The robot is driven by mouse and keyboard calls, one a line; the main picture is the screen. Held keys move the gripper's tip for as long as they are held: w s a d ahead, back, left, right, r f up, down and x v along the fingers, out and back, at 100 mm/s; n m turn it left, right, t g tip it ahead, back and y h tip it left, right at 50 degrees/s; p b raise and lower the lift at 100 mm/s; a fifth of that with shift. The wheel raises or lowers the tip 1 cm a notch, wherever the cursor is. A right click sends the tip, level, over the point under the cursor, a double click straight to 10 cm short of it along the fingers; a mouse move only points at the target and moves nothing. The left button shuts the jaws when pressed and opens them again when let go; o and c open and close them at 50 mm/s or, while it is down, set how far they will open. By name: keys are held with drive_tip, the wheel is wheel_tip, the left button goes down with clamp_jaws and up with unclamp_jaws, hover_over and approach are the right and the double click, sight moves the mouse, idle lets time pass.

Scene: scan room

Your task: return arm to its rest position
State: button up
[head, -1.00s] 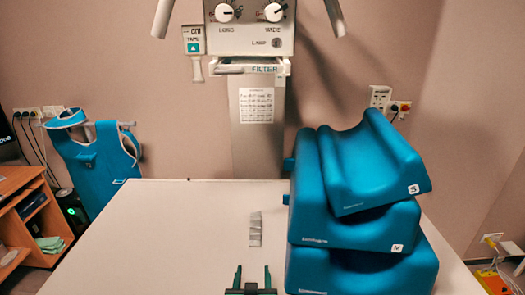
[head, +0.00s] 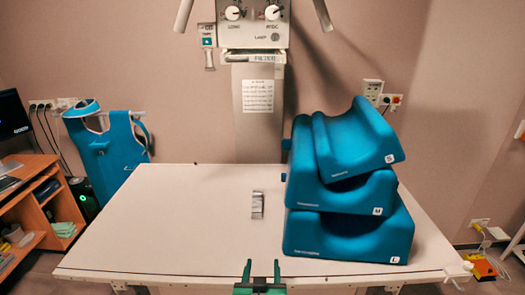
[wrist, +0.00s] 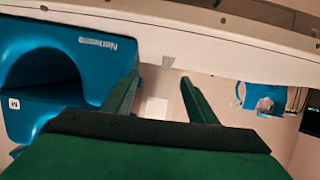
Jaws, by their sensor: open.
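My gripper (head: 260,270) shows at the bottom of the head view, at the near edge of the white table (head: 150,220). Its two green fingers stand apart with nothing between them. In the wrist view my gripper (wrist: 158,85) is also open and empty, its fingers pointing toward the table edge (wrist: 210,50), with the scene appearing upside down. A small grey strip (head: 257,205) lies on the table beyond the gripper, apart from it.
Blue cushions marked S (head: 360,135), M (head: 340,192) and L (head: 345,235) are stacked on the table's right side. A grey column (head: 258,120) stands behind. A blue apron (head: 108,145) hangs at left near a wooden desk (head: 50,200). The table's left half is clear.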

drive_tip(key=s+d+r+n+t+h, duration=0.3)
drive_tip(key=d+r+t+h, duration=0.3)
drive_tip(key=d+r, duration=1.1)
drive_tip(key=s+a+f+n+g+y, duration=0.1)
drive_tip(key=s+a+f+n+y, duration=0.2)
drive_tip(key=s+f, duration=0.7)
drive_tip(key=s+a+f+g+y, duration=0.1)
drive_tip(key=s+a+f+y, duration=0.35)
drive_tip(key=s+f, duration=0.55)
drive_tip(key=s+a+f+m+g, duration=0.1)
drive_tip(key=s+a+f+m, duration=0.2)
drive_tip(key=s, duration=0.5)
drive_tip(key=s+a+f+m+g, duration=0.1)
drive_tip(key=s+a+f+m, duration=0.1)
drive_tip(key=s+a, duration=0.4)
drive_tip(key=s+f, duration=0.1)
drive_tip(key=s, duration=0.2)
drive_tip(key=shift+s+a+f+m+h, duration=0.15)
drive_tip(key=shift+a+f+m+h, duration=0.1)
drive_tip(key=shift+m+h, duration=0.15)
